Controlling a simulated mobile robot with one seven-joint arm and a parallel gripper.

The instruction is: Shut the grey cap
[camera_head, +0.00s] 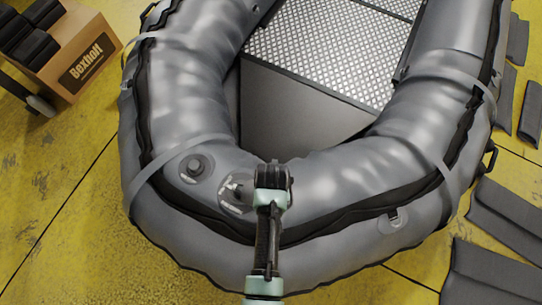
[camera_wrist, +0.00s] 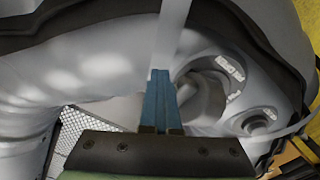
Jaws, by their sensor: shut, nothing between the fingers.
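The grey cap (camera_wrist: 205,95) appears as a rounded grey piece at the nearer valve, just right of my fingers in the wrist view. Its valve patch (camera_head: 234,191) shows in the head view on the boat's rounded end, directly left of my gripper (camera_head: 272,170) and partly covered by it. I cannot tell how far the cap stands open. My gripper (camera_wrist: 160,74) is shut and empty, its blue fingers together beside the valve. I cannot tell whether they touch the cap. A second round valve (camera_head: 196,166) sits further left and also shows in the wrist view (camera_wrist: 259,121).
The grey inflatable boat (camera_head: 335,195) fills the middle, with a ribbed metal floor (camera_head: 325,50) inside. A cardboard box (camera_head: 82,55) with black items stands at the upper left. Dark flat panels (camera_head: 505,220) lie at the right. Yellow floor (camera_head: 60,190) is clear at the left.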

